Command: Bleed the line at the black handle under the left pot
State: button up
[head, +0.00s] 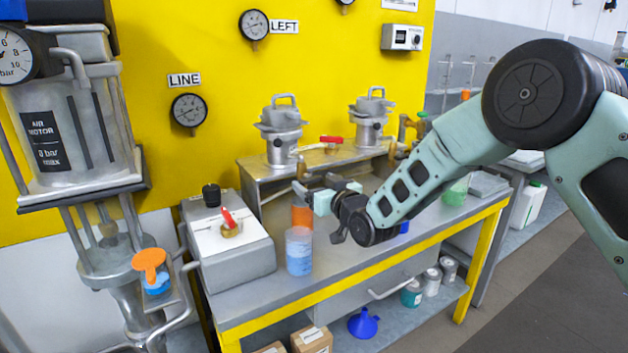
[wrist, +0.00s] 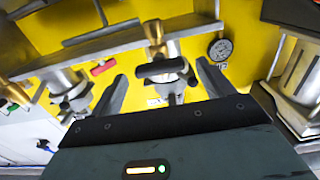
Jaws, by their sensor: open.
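The left pot (head: 281,130) is a grey metal vessel on the raised shelf of the bench. Below it, a brass fitting (head: 301,168) shows in the head view. The black handle (wrist: 162,68) lies crosswise on a brass valve (wrist: 155,36) in the wrist view, which looks turned over. In the head view I cannot make the handle out near my gripper. My gripper (head: 318,190) is in front of the shelf below the left pot. Its fingers are open and empty, one to each side of the handle in the wrist view; I cannot tell the remaining depth between them.
A beaker of orange liquid (head: 303,214) and one of blue liquid (head: 299,252) stand close below my gripper. A red lever (head: 331,139) is between the pots, and the right pot (head: 370,118) stands beyond. A grey box (head: 228,250) is on the left.

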jog(key=shift+x, duration=0.75)
jog(key=shift+c, duration=0.3)
jog(key=c, duration=0.9)
jog(key=shift+c, duration=0.2)
